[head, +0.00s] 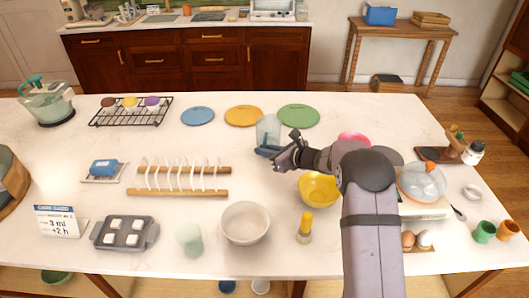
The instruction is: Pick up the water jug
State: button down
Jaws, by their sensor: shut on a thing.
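A clear pale-blue water jug (268,129) stands upright behind the middle of the white counter, with a dark blue part low on its near side. My gripper (279,155) reaches in from the right and is shut on the jug at this blue part. The fingertips are small and partly hidden, so the exact hold is hard to see. I cannot tell whether the jug's base touches the counter. Another clear jug-like vessel with a teal lid and handle (47,101) stands at the far left.
A yellow bowl (319,189) sits under my forearm. A white bowl (246,223), frosted cup (190,239) and plate rack (178,192) stand nearer. The counter left of the jug is partly clear.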

jog(key=shift+r+b, duration=0.8)
jog(key=shift+r, duration=3.8)
jog(key=shift+r, duration=0.15)
